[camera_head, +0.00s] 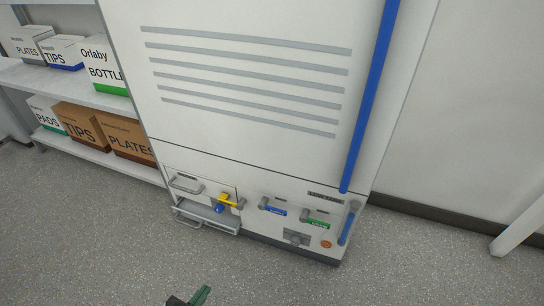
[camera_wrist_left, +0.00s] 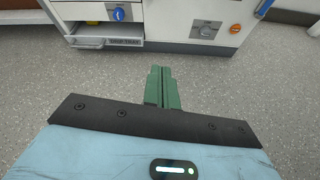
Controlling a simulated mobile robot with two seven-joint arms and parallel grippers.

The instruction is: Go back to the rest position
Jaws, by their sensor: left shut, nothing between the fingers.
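My left gripper (camera_head: 199,297) shows only as green fingertips at the bottom edge of the head view. In the left wrist view its two green fingers (camera_wrist_left: 161,88) are closed together with nothing between them. They are over the grey floor, apart from the cabinet front. My right gripper is not in view.
A tall white cabinet (camera_head: 250,110) stands ahead, with a blue vertical bar (camera_head: 368,100), a yellow lever (camera_head: 230,201), a blue knob (camera_head: 219,209) and a pulled-out drawer (camera_head: 206,217) low down. Shelves (camera_head: 92,97) with labelled boxes stand left. The speckled floor (camera_head: 90,240) in front is clear.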

